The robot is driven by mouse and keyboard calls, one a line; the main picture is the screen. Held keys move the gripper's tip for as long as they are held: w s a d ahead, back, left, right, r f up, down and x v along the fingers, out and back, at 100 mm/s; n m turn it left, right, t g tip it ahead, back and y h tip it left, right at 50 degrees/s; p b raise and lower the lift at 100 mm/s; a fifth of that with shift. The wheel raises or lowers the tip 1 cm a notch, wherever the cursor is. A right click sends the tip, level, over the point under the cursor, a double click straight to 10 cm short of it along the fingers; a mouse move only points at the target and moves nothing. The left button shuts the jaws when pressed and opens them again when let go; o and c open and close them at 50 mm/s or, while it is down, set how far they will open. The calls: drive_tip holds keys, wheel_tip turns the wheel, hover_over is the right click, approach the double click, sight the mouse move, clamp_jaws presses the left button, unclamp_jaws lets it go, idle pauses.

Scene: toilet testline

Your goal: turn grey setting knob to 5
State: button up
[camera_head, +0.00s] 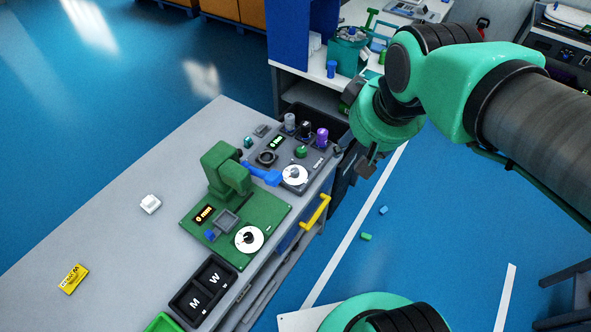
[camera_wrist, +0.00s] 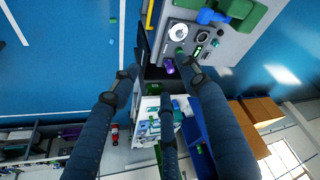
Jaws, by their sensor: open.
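The grey machine (camera_head: 318,166) stands at the far right corner of the grey bench. A white round dial (camera_head: 294,175) with a pale centre lies on its front part. It also shows at the top of the wrist view (camera_wrist: 178,30). This looks like the grey setting knob, but its numbers and pointer are too small to read. A second white dial (camera_head: 249,238) with a dark knob sits on the green machine's base. My gripper (camera_wrist: 158,67) is open and empty, its fingers spread, apart from the dial. In the head view it hangs right of the grey machine.
The green machine (camera_head: 222,170) and its blue lever (camera_head: 262,176) stand close to the dial. Purple (camera_head: 322,135) and black knobs rise behind it. A yellow handle (camera_head: 316,212) sticks out at the bench edge. A white table (camera_head: 345,75) with containers stands beyond.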

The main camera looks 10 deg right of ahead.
drive_tip(key=w+a+f+n+g, duration=0.1)
drive_tip(key=w+a+f+n, duration=0.2)
drive_tip(key=w, duration=0.6)
drive_tip(key=n+g+b, duration=0.3)
drive_tip(key=n, duration=0.4)
hover_over(295, 171)
wheel_tip(295, 171, down, 26)
drive_tip(key=shift+s+a+r, duration=0.1)
drive_tip(key=shift+s+r, duration=0.15)
drive_tip(key=shift+f, duration=0.1)
drive_tip(key=f+b, duration=0.1)
drive_tip(key=f, duration=0.3)
drive_tip(key=f+b, duration=0.1)
drive_tip(key=f, duration=0.4)
drive_tip(key=f+b, duration=0.1)
drive_tip(key=f, duration=0.3)
drive_tip(key=shift+w+f, duration=0.25)
drive_tip(key=shift+f, duration=0.05)
drive_tip(key=c, duration=1.1)
